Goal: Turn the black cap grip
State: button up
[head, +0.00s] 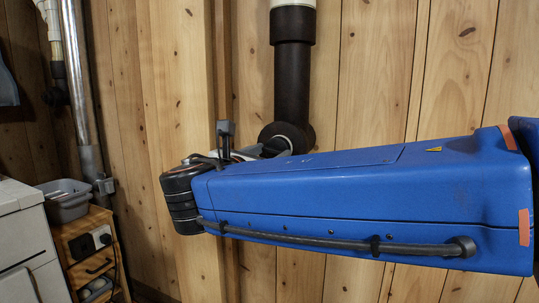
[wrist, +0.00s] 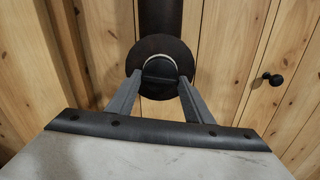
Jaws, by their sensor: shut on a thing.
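The black cap grip (wrist: 158,79) is a dark bar across the round black cap at the end of a pipe fitting, seen in the wrist view. My gripper (wrist: 158,82) has its two grey fingers on either side of the grip and is shut on it. In the head view the round black fitting (head: 302,134) shows behind my blue arm, at the foot of the black pipe (head: 292,85). The grip itself and my fingertips are hidden there by the arm.
A pine plank wall (head: 380,70) stands behind the pipe. A metal pipe (head: 82,90) runs down at the left. A grey basin (head: 66,200) sits on a wooden cabinet (head: 92,245) beside a white appliance (head: 25,245). A black knob (wrist: 276,80) is on the right.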

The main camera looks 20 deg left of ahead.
jog(key=m, duration=1.3)
dwell(0.5)
jog(key=o, duration=1.1)
jog(key=shift+c, duration=0.2)
jog(key=s+a, duration=0.1)
jog(key=s, duration=1.6)
jog(key=shift+s+a, duration=0.2)
